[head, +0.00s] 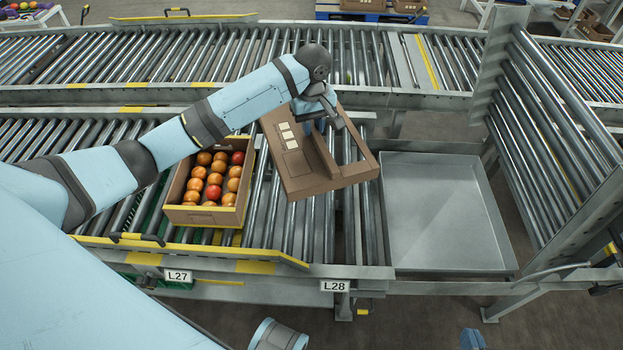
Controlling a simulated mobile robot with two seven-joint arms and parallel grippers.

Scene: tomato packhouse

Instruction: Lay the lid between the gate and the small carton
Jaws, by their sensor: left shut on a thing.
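My left gripper (316,122) is shut on the brown cardboard lid (299,166). It holds the lid tilted over the rollers, just right of the small carton. The lid has pale labels, and its far edge is partly hidden by my gripper and wrist. The small carton (201,215) stands open on the near conveyor, filled with several orange and red tomatoes (214,179). The gate (555,130) is a raised roller section at the right.
A shallow grey metal tray (440,266) lies between the near rollers (325,225) and the gate. A yellow-edged rail (190,249) runs along the front. Another roller conveyor (190,66) crosses behind. Bare rollers show below the lid.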

